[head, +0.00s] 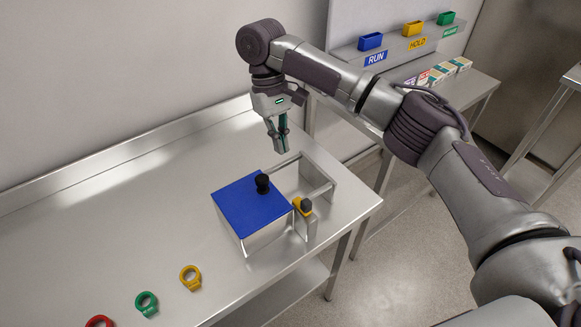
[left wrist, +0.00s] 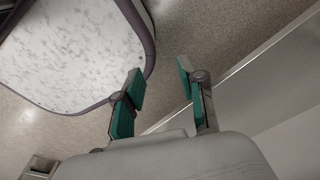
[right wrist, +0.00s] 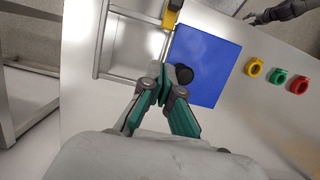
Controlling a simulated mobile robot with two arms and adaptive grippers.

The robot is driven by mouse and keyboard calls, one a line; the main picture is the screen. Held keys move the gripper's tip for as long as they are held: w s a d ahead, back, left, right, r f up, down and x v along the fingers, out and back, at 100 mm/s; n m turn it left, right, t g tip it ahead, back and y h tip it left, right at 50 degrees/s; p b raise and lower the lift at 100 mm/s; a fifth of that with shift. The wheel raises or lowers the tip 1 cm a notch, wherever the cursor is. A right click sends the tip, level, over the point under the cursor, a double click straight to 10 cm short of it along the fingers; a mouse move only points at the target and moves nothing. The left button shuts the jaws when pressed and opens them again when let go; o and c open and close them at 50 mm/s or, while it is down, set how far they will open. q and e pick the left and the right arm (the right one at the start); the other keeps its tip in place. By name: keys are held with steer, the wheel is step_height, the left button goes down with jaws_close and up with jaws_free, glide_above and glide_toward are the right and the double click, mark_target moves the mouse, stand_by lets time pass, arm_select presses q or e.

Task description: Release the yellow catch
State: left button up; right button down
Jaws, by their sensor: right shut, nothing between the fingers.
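The yellow catch (head: 302,205) with a dark knob sits at the front right corner of the blue-topped box (head: 246,215), beside the metal frame. It also shows at the top of the right wrist view (right wrist: 172,14). My right gripper (head: 281,147) is shut and empty, pointing down above the back of the box and frame, apart from the catch. In the right wrist view my right gripper's fingertips (right wrist: 166,88) meet near the black knob (right wrist: 184,74) on the blue lid. My left gripper (left wrist: 163,88) is open and empty, over the floor beside a table edge.
Yellow (head: 190,277), green (head: 147,304) and red (head: 99,321) rings lie on the steel table (head: 120,215) at the front left. A metal frame (head: 319,178) adjoins the box. Blue, yellow and green bins stand on a shelf at the back right.

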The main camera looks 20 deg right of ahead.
glide_toward(299, 199)
steer(key=w+f, duration=0.1)
steer(key=w, duration=0.1)
steer(key=s+f, duration=0.1)
steer(key=s+f+p, duration=0.1)
steer(key=f, duration=0.1)
steer(key=s+f+p, duration=0.1)
steer(key=shift+s+d+f, duration=0.35)
arm_select(q)
steer(key=shift+s+r, duration=0.5)
steer(key=shift+s, duration=0.2)
steer(key=shift+s+r, duration=0.5)
steer(key=shift+s, duration=0.15)
arm_select(e)
steer(key=shift+s+d+f, duration=0.1)
steer(key=shift+s, duration=0.25)
arm_select(q)
steer(key=shift+w, duration=0.1)
